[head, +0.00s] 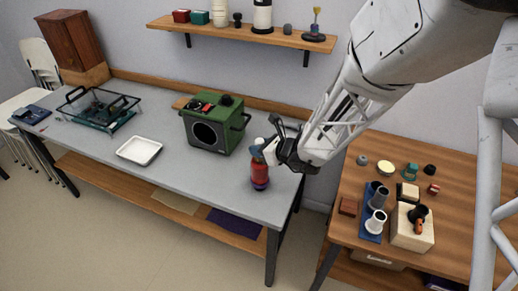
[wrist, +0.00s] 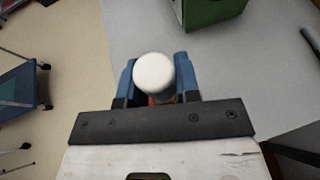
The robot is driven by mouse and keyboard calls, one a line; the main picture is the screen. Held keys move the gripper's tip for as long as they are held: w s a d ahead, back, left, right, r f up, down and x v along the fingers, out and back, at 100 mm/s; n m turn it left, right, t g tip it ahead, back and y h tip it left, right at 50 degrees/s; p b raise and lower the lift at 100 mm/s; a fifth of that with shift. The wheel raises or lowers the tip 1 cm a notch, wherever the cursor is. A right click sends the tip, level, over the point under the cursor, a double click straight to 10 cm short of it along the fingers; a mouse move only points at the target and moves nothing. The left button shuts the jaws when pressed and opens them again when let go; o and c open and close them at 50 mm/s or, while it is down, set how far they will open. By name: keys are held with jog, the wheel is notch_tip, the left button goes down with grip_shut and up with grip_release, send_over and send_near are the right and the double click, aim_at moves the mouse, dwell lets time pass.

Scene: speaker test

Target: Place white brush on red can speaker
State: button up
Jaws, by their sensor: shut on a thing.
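The red can speaker (head: 260,176) stands upright on the grey table near its right front edge, with a dark band at its base. My gripper (head: 264,152) reaches in from the right, just above the can. In the wrist view its blue fingers (wrist: 155,78) are shut on a white, round-topped thing, which looks like the white brush (wrist: 154,71). Its pale top (head: 259,141) also shows above the fingers in the head view. A bit of red shows beneath it in the wrist view. The fingers hide its lower part, so I cannot tell whether it touches the can.
A green boxy speaker (head: 215,123) stands behind and left of the can. A white tray (head: 139,150) and a dark-framed rack (head: 98,108) are farther left. A wooden table (head: 444,199) with several small items stands right, across a gap. A wall shelf (head: 236,31) is above.

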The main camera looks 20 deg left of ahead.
jog(key=shift+f, duration=0.3)
jog(key=shift+f, duration=0.15)
jog(key=o, duration=1)
jog(key=shift+c, duration=0.2)
jog(key=shift+v, duration=0.8)
jog(key=v, duration=1)
jog(key=shift+d, duration=0.2)
jog(key=shift+s, duration=0.1)
jog(key=shift+r, duration=0.2)
